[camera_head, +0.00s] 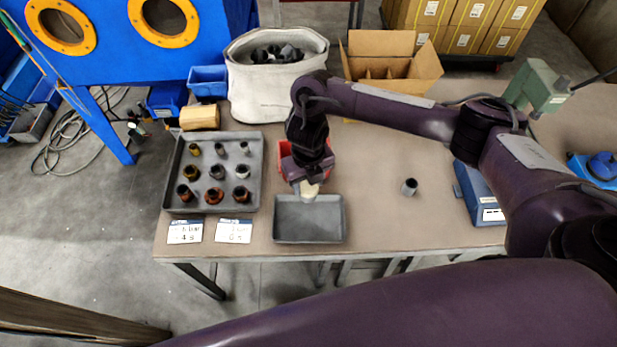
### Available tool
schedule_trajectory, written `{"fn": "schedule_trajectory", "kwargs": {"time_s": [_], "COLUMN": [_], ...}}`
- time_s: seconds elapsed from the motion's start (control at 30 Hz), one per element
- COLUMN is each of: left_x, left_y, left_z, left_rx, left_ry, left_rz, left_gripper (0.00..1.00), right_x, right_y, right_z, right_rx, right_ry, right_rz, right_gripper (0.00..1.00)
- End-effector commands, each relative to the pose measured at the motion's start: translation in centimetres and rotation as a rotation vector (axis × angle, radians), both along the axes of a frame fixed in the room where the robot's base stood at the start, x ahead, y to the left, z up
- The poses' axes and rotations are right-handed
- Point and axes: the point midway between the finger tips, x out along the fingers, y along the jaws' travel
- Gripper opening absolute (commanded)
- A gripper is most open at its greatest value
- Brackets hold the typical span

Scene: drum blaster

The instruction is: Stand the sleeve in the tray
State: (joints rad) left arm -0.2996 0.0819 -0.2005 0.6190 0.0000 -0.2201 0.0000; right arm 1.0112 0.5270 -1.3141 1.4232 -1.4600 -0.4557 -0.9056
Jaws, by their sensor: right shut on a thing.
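My right gripper (305,182) points down over the back edge of a small empty grey tray (309,232). It is shut on a pale, cream-coloured sleeve (309,190), whose lower part shows below the fingers. I cannot tell whether the sleeve touches the tray. A larger grey tray (256,172) to the left holds several upright sleeves in rows, brown, dark and grey. Another short grey sleeve (409,187) stands alone on the table to the right. My left gripper is not in view.
A red bin (284,158) is partly hidden behind my right gripper. Two white label cards (233,231) lie before the large tray. A white fabric bin (262,95), an open cardboard box (385,55) and a blue scale (478,195) surround clear table (375,215) right of the small tray.

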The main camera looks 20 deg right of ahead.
Motion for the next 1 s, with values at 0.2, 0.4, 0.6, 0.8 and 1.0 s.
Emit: {"fn": "schedule_trajectory", "kwargs": {"time_s": [0.2,0.4,0.6,0.8,1.0], "left_x": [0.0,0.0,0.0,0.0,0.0], "left_y": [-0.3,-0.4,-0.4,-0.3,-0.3], "left_z": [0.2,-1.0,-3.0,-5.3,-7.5], "left_rx": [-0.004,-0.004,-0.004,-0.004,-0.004], "left_ry": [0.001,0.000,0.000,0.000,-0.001], "left_rz": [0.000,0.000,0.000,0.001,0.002], "left_gripper": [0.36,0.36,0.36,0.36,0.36], "right_x": [-0.3,-0.3,-0.3,-0.3,-0.3], "right_y": [0.1,0.1,0.1,0.1,0.1], "right_z": [-0.5,-1.7,-3.9,-6.3,-8.7], "right_rx": [0.002,0.002,0.001,0.002,0.002], "right_ry": [-0.001,-0.001,0.000,-0.001,-0.002], "right_rz": [0.099,0.101,0.100,0.099,0.100], "right_gripper": [0.24,0.24,0.24,0.24,0.24]}}
